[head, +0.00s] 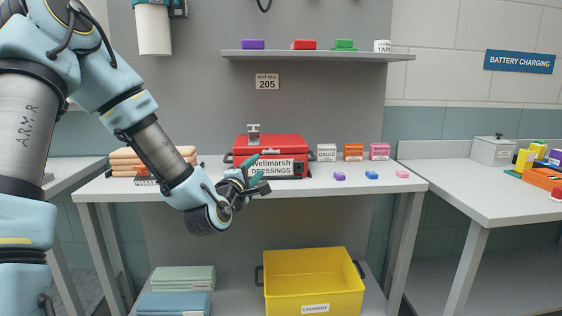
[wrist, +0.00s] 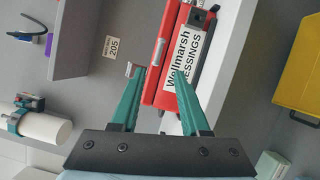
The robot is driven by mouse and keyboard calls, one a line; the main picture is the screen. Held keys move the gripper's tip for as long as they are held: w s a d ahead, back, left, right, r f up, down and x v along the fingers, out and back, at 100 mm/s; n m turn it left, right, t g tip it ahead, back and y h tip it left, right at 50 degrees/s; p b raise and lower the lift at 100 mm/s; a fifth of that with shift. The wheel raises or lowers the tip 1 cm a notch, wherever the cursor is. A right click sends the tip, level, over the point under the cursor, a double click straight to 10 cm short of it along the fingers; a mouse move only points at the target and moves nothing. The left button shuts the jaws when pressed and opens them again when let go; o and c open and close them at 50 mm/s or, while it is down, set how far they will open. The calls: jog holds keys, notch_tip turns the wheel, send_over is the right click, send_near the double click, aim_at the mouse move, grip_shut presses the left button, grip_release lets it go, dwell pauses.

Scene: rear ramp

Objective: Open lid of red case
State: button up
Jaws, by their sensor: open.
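The red case (head: 284,143) stands on the middle workbench with its lid down. Its front carries a white "Wellmarsh Dressings" label (head: 277,167). In the wrist view the picture is turned sideways. There the open fingers (wrist: 160,73) point at the red case (wrist: 170,40), one finger near the grey piece (wrist: 130,69), the other over the label. Contact cannot be told.
Folded tan cloths (head: 127,161) lie left of the case. Small labelled boxes (head: 353,152) and coloured blocks (head: 371,175) are to its right. A shelf (head: 320,56) hangs above. A yellow bin (head: 311,285) sits below. The right-hand bench (head: 480,185) is mostly clear in front.

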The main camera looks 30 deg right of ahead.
aim_at(270, 153)
jog(key=p+x, duration=0.2)
jog(key=x, duration=0.8)
jog(key=shift+w+d+r, duration=0.1)
jog(key=shift+w+d, duration=0.15)
jog(key=shift+d, duration=0.05)
grip_shut()
dwell(1.0)
